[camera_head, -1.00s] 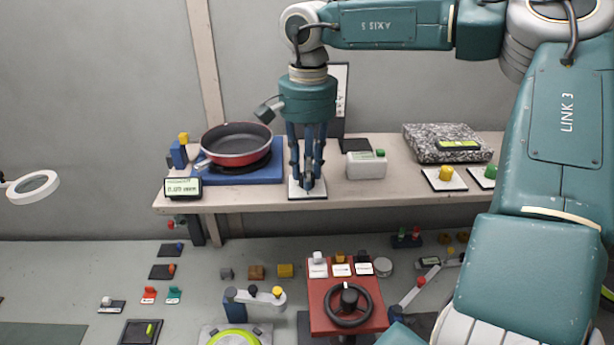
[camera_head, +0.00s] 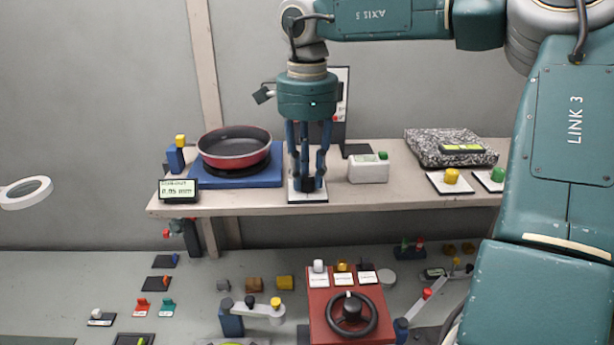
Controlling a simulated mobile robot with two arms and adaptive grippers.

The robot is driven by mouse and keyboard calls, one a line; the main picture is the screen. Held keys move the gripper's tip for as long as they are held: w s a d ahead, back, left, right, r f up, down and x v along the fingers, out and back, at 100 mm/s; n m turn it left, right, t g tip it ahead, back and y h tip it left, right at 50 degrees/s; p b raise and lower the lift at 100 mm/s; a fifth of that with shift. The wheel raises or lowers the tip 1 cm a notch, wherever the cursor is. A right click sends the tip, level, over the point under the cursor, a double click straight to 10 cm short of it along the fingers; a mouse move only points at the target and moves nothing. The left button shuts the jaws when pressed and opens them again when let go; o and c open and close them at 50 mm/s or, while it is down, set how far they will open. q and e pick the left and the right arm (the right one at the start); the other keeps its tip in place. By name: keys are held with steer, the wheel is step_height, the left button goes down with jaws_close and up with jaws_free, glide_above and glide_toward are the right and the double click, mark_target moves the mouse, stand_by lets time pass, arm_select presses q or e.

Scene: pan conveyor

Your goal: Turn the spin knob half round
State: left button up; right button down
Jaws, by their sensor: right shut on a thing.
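My right gripper (camera_head: 309,184) points straight down over a white plate (camera_head: 296,198) at the front edge of the shelf, right of the pan. Its blue fingers are closed around a small dark knob on that plate, which I take to be the spin knob. The fingers hide most of the knob, so its pointer direction cannot be seen. My left gripper is out of view.
A red pan (camera_head: 234,147) sits on a blue stand (camera_head: 268,180) left of the gripper, beside a small display (camera_head: 178,190). A white box (camera_head: 368,171) with a green button and a granite block (camera_head: 425,146) stand to the right.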

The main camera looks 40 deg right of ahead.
steer(key=m+b, duration=0.1)
steer(key=m, duration=0.5)
steer(key=shift+w+r+m+b, duration=0.1)
steer(key=shift+m+b, duration=0.2)
steer(key=m+b, duration=0.1)
steer(key=m, duration=0.9)
steer(key=shift+b, duration=0.3)
steer(key=m, duration=0.4)
steer(key=shift+m, duration=0.3)
steer(key=c, duration=1.5)
jaws_free()
steer(key=shift+o, duration=0.2)
